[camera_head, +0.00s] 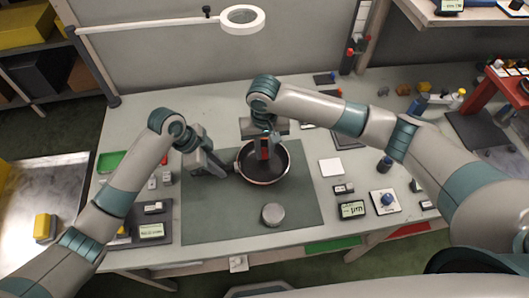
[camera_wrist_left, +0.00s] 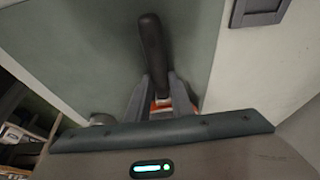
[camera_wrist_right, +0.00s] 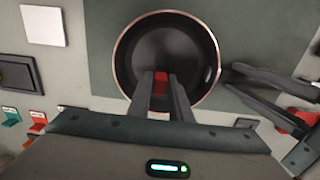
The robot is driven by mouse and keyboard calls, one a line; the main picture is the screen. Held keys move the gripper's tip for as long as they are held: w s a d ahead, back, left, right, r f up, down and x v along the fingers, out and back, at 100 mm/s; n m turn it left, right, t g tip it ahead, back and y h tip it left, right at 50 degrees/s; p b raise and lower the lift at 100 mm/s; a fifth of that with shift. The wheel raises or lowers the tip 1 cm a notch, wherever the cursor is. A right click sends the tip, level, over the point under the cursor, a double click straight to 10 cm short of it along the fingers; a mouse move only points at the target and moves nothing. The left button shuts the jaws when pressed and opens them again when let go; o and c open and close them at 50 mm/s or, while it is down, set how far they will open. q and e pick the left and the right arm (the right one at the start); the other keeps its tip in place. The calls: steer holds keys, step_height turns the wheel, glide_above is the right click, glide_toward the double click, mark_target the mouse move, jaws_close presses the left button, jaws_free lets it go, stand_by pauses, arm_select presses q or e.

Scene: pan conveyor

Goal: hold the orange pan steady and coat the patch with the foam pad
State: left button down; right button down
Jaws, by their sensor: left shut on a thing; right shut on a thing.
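The pan (camera_head: 248,175) has a dark inside and an orange-copper rim. It sits on the grey-green mat, and in the right wrist view it shows nearly whole (camera_wrist_right: 140,50). My left gripper (camera_head: 226,173) is at the pan's left side, shut on its dark handle (camera_wrist_left: 152,45). My right gripper (camera_wrist_right: 163,76) is over the pan, shut on a red block (camera_wrist_right: 160,86), which I take as the foam pad. The pad (camera_head: 264,148) is above or at the pan floor; I cannot tell whether it touches. I cannot make out the patch.
A grey metal cylinder (camera_head: 273,214) stands on the mat (camera_head: 210,222) in front of the pan. A white square (camera_head: 330,168) and a display (camera_head: 352,209) lie right of the mat. Another display (camera_head: 151,230) is at the left. A ring lamp (camera_head: 243,19) hangs behind.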

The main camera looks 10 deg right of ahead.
mark_target(264, 150)
steer(key=shift+r, duration=2.1)
steer(key=shift+r, duration=1.5)
steer(key=shift+f, duration=0.25)
steer(key=shift+s+a+f, duration=0.15)
steer(key=shift+f, duration=0.8)
steer(key=shift+s+a+f, duration=0.15)
steer(key=shift+f, duration=0.8)
steer(key=shift+s+a+f, duration=0.15)
steer(key=shift+f, duration=1.2)
steer(key=shift+f, duration=1)
steer(key=shift+s, duration=0.15)
